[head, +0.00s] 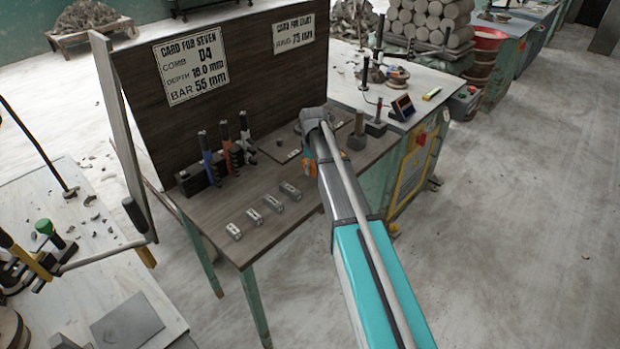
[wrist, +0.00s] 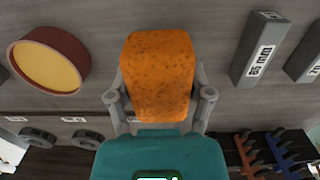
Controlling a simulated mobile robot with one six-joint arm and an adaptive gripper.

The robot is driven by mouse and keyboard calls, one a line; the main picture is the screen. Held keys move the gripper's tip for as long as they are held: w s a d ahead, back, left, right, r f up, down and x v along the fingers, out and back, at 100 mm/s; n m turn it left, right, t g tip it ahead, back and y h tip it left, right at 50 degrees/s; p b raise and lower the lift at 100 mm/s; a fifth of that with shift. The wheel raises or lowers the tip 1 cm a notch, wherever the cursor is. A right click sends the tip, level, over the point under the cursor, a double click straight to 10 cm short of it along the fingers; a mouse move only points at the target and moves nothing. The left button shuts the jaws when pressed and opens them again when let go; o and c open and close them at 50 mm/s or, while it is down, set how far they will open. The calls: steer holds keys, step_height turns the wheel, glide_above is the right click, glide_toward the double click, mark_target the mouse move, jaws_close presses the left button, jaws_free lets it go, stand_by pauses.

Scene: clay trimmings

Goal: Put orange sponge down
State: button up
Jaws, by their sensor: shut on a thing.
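The orange sponge (wrist: 158,65) sits between the two grey fingers of my gripper (wrist: 159,92) in the wrist view. The fingers are shut on its sides. In the head view only a small orange part of the sponge (head: 309,166) shows below my wrist, over the right part of the dark wooden bench (head: 262,228). My arm hides most of my gripper there. I cannot tell whether the sponge touches the bench top.
A round red-rimmed dish (wrist: 84,62) lies left of the sponge in the wrist view. A grey block marked 85 mm (wrist: 257,50) is to the right. Several small metal blocks (head: 254,216) line the bench front. A tall card board (head: 240,100) stands behind.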

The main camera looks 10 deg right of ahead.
mark_target(313, 178)
stand_by(0.3)
steer(key=shift+w+f+b, duration=0.5)
steer(key=shift+f+b, duration=1.5)
steer(key=shift+f, duration=0.15)
steer(key=o, duration=1.1)
steer(key=shift+r, duration=0.25)
step_height(313, 178, up, 12)
steer(key=p, duration=1.2)
steer(key=shift+a, duration=0.1)
